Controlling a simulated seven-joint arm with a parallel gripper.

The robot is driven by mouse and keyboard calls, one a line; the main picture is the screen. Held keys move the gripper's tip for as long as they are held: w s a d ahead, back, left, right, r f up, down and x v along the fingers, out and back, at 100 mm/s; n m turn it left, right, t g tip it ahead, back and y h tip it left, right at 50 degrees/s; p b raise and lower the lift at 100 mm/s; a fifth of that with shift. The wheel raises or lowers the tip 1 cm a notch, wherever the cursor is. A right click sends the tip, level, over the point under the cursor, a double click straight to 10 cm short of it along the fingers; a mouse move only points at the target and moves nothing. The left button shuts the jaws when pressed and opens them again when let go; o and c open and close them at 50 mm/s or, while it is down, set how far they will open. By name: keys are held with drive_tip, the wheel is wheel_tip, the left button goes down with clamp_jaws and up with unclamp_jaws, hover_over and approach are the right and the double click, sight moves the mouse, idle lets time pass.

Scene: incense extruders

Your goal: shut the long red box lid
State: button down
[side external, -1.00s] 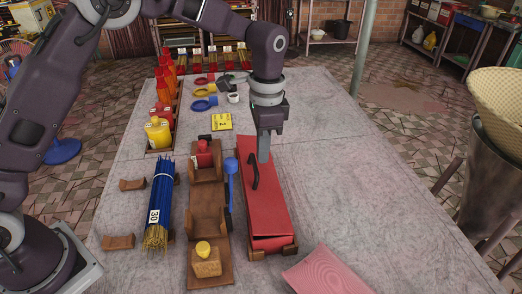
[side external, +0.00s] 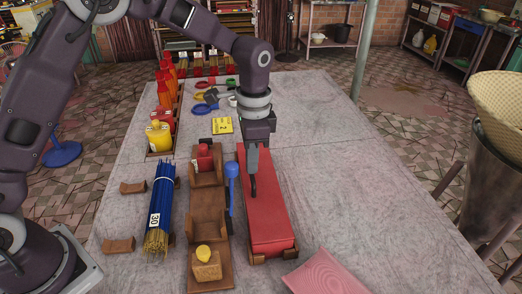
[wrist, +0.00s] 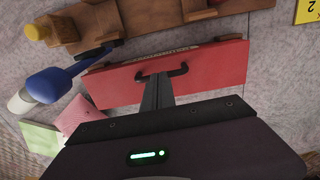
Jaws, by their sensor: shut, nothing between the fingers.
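The long red box (side external: 268,215) lies lengthwise on the table, its near end in a wooden cradle. Its red lid (side external: 262,205) covers the top and looks nearly level; I cannot tell whether it is flush all round. A dark handle (side external: 253,187) sits along the lid's left side; the handle also shows in the wrist view (wrist: 160,73). My gripper (side external: 253,174) is shut and empty, pointing down at the lid beside the handle. Its fingertips (wrist: 158,80) look close to or touching the lid; contact is unclear. The gripper hides part of the lid's far end.
A blue scoop (side external: 232,180) and a wooden stand (side external: 208,225) are close on the box's left. A blue incense bundle (side external: 160,210) lies farther left. A pink sheet (side external: 320,273) lies at the near right. The table right of the box is clear.

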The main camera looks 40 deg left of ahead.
wheel_tip(320, 180, up, 5)
drive_tip(key=w+d, duration=0.1)
drive_tip(key=w, duration=0.1)
wheel_tip(320, 180, up, 7)
hover_over(261, 181)
drive_tip(key=s, duration=0.1)
drive_tip(key=s+a+r+n+t, duration=0.1)
drive_tip(key=s+a+r+n, duration=0.1)
drive_tip(key=s+a+r, duration=0.3)
drive_tip(key=s+a+r+n+t, duration=0.3)
drive_tip(key=s+r, duration=0.1)
drive_tip(key=s, duration=0.7)
drive_tip(key=s+a+f+n+t, duration=0.2)
drive_tip(key=s+f, duration=0.3)
drive_tip(key=s, duration=0.6)
drive_tip(key=shift+s+f+n, duration=0.25)
drive_tip(key=shift+s+n, duration=0.15)
drive_tip(key=shift+n, duration=0.5)
drive_tip(key=shift+a, duration=0.1)
